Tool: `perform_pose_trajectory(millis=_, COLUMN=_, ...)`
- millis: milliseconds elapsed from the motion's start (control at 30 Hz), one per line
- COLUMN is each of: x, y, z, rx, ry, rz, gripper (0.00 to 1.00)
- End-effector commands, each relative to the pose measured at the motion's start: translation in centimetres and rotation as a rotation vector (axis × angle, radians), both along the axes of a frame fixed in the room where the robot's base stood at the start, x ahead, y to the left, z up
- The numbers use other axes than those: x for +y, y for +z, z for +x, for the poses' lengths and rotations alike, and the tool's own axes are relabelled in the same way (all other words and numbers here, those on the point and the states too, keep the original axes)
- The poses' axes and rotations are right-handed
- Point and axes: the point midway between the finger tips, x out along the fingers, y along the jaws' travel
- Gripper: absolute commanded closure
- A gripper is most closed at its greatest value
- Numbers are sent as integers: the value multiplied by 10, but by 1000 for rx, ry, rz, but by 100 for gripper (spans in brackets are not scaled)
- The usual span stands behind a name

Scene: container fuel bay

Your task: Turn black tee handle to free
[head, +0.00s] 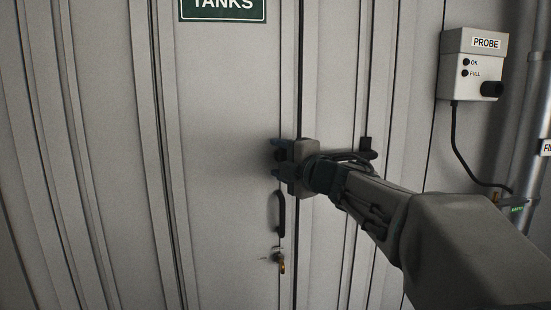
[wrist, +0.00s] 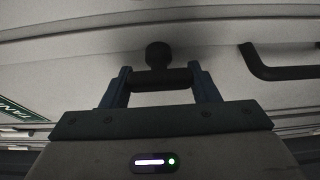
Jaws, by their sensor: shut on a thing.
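The black tee handle (wrist: 157,55) is on the pale door panel, ahead of my gripper in the wrist view. Its round knob shows beyond the fingertips and a dark bar lies between the two blue fingers. My gripper (wrist: 161,80) is shut on it. In the head view my gripper (head: 277,157) reaches the door from the right, its fingers one above the other. Only a dark bit of the handle shows between them there; the rest is hidden. Which way the tee is turned is hard to tell.
A black pull handle (head: 281,213) is just below my gripper, with a brass-coloured key or lock (head: 282,266) under it. A green TANKS sign (head: 222,8) is above. Another black fitting (head: 367,150) sits behind my arm. A PROBE box (head: 473,63) with a cable hangs at right, beside a pipe.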

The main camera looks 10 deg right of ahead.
Motion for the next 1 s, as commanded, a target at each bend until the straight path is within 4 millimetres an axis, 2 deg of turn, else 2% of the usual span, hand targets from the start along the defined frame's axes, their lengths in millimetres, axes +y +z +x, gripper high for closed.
perform_pose_trajectory(millis=33, x=-1, y=6, z=-1, rx=-10, ry=-3, rz=-1, gripper=68)
perform_pose_trajectory(millis=67, x=-1, y=6, z=-1, rx=-10, ry=-3, rz=-1, gripper=40)
perform_pose_trajectory(millis=100, x=-1, y=6, z=-1, rx=-10, ry=-3, rz=-1, gripper=29)
perform_pose_trajectory(millis=133, x=-1, y=5, z=-1, rx=-9, ry=-3, rz=-2, gripper=24)
perform_pose_trajectory(millis=433, x=-1, y=3, z=-1, rx=-4, ry=-1, rz=0, gripper=24)
perform_pose_trajectory(millis=567, x=-5, y=3, z=-11, rx=-6, ry=-2, rz=0, gripper=24)
perform_pose_trajectory(millis=667, x=-11, y=3, z=-26, rx=-7, ry=-3, rz=-1, gripper=24)
perform_pose_trajectory(millis=1000, x=-40, y=5, z=-94, rx=-8, ry=-4, rz=-1, gripper=24)
